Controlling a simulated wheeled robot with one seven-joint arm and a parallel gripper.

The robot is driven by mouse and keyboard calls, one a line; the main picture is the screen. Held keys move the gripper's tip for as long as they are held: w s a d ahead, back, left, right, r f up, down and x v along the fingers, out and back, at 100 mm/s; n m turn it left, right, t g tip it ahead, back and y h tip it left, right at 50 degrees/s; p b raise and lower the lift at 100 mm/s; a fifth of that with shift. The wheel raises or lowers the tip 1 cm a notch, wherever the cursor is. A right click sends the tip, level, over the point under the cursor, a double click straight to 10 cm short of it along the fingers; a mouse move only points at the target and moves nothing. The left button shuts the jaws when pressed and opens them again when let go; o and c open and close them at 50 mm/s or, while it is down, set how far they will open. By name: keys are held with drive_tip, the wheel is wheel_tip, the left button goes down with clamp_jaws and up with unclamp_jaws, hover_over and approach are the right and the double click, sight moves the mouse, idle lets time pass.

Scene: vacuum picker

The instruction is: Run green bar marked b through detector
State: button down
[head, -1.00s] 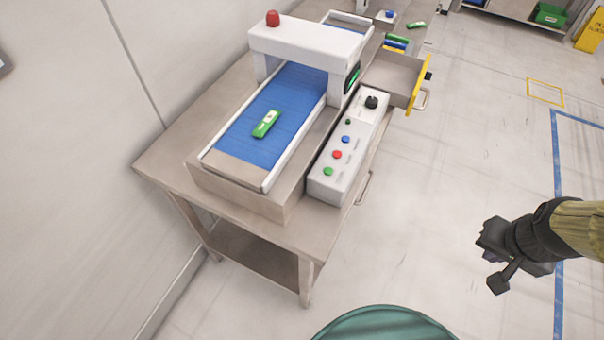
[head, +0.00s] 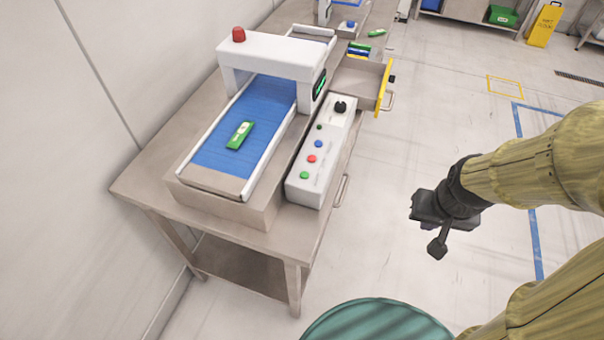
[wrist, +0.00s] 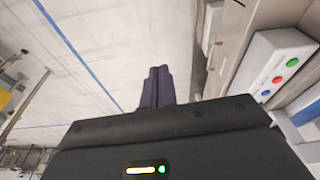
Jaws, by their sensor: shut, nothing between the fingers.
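A green bar (head: 239,135) with a pale label lies on the blue conveyor belt (head: 214,155), in front of the detector arch (head: 270,52). The mark on its label is too small to read. The white detector arch has a red dome on top and a small dark display with green on its side. A control box (head: 320,150) with a black knob and green, red and blue buttons stands beside the belt. My gripper (wrist: 157,88) is shut and empty; in the head view it hangs over the floor, right of the table and apart from everything.
A drawer (head: 362,82) with a yellow front stands open at the table's far right and sticks out over the floor. Another green bar (head: 377,33) lies farther back. A teal round thing (head: 378,322) is at the bottom. The floor between table and arm is clear.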

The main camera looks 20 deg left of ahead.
drive_tip(key=p, duration=0.1)
wheel_tip(320, 180, up, 3)
drive_tip(key=m+t+y+p, duration=0.1)
drive_tip(key=m+y+p, duration=0.7)
drive_tip(key=m+p, duration=0.7)
hover_over(304, 175)
drive_tip(key=d+p, duration=0.1)
drive_tip(key=n, duration=0.1)
drive_tip(key=shift+d, duration=0.1)
wheel_tip(304, 175, down, 9)
drive_tip(key=b, duration=0.7)
drive_tip(key=shift+r, duration=0.1)
drive_tip(key=shift+f, duration=0.4)
